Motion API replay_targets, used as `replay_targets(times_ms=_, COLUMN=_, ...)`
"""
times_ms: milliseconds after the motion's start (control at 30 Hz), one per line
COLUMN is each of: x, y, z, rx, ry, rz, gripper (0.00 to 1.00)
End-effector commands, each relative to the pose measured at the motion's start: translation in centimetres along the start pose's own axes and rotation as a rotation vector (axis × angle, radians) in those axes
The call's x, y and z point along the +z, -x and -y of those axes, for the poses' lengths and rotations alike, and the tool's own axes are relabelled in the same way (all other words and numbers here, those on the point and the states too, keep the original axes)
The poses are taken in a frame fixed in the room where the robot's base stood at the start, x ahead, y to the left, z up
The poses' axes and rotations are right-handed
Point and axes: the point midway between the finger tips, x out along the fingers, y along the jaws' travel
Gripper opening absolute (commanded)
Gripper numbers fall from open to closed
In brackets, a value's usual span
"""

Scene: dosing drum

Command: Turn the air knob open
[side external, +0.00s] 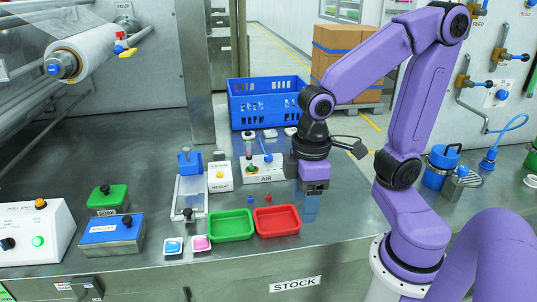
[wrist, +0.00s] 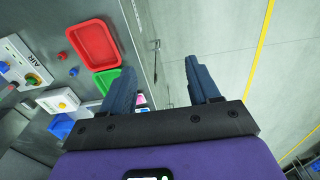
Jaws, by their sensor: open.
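The white AIR box (side external: 264,174) stands on the steel counter left of my gripper in the side view. It also shows at the left edge of the wrist view (wrist: 14,56). A green knob (wrist: 33,80) sits on its side in the wrist view, and a blue fitting (wrist: 3,66) is near it. Which way the knob is turned is too small to tell. My gripper (side external: 311,207) points down over the counter, to the right of the box and apart from it. Its two fingers (wrist: 161,84) are spread with nothing between them.
A red tray (side external: 277,220) and a green tray (side external: 231,225) lie in front of the box, with small red and blue pieces behind them. A white box with a yellow button (side external: 220,177) stands left. A blue crate (side external: 267,102) is behind.

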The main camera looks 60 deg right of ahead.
Motion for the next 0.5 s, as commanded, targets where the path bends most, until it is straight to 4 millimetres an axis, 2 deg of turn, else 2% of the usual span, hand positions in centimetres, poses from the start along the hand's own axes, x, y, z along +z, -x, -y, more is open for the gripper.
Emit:
replay_targets(times_ms=33, x=-1.7, y=0.4, z=-1.3, rx=0.002, ry=-0.106, rz=0.002, gripper=0.61)
replay_targets(times_ms=200, x=-6.0, y=1.5, z=-6.1, rx=0.008, ry=-0.449, rz=0.004, gripper=0.61)
replay_targets(times_ms=367, x=-9.0, y=2.1, z=-11.8, rx=0.013, ry=-0.77, rz=0.006, gripper=0.61)
replay_targets(times_ms=500, x=-10.4, y=2.5, z=-17.6, rx=0.017, ry=-1.05, rz=0.007, gripper=0.61)
